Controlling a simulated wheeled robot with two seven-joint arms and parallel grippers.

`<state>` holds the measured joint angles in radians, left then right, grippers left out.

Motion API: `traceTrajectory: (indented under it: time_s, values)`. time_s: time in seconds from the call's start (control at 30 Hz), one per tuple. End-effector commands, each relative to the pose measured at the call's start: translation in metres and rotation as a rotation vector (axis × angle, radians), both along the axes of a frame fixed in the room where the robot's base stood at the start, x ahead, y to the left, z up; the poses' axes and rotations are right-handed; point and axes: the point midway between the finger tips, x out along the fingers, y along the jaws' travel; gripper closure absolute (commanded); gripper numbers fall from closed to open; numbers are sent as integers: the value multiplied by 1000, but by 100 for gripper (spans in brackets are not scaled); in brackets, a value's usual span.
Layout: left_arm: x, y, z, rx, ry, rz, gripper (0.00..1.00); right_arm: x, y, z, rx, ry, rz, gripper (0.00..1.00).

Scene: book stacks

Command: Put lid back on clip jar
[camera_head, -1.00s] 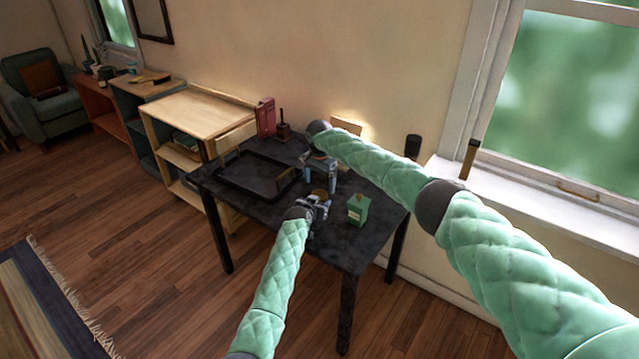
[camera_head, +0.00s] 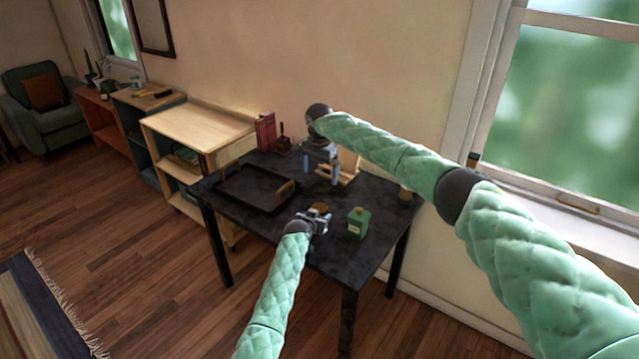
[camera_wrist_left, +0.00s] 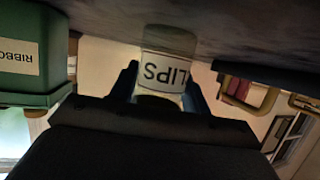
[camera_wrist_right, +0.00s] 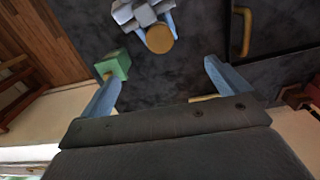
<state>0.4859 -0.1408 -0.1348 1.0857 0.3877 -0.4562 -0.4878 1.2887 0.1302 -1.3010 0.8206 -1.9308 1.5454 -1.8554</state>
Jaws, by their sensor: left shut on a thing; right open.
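The clip jar (camera_wrist_left: 165,72) is a small clear jar whose partly hidden label reads "LIPS", upside down in the left wrist view. My left gripper (camera_head: 318,219) is shut around it at the table. A round brown disc (camera_wrist_right: 161,39), which looks like the lid, lies flat over the jar between the left fingers; it also shows in the head view (camera_head: 320,208). Its seating on the rim is hidden. My right gripper (camera_wrist_right: 160,90) is open and empty, above and behind the jar; it is at the back of the table in the head view (camera_head: 321,172).
A green ribbon box (camera_head: 357,223) stands right of the jar on the dark table (camera_head: 290,250). A black tray (camera_head: 245,197) with wooden handles lies to the left. A wooden holder (camera_head: 349,164) and red books (camera_head: 265,132) are at the back.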

Motion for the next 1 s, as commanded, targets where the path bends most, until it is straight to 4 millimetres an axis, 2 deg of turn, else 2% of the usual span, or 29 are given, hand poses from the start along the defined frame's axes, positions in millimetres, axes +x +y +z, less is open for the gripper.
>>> traceTrajectory:
  time_s: [0.2,0.5,0.53,0.63,0.67,1.0]
  values:
    - [0,0,0,0,0,0,100,0,0,16,-1,-1,1,0]
    - [0,0,0,0,0,0,100,0,0,18,0,0,1,0]
    - [0,0,0,0,0,0,51,0,0,18,0,0,1,0]
    - [0,0,0,0,0,0,31,0,0,18,0,0,0,0]
    - [0,0,0,0,0,0,28,0,0,18,0,0,0,0]
    - [-1,1,1,0,-1,0,28,0,0,17,0,0,0,0]
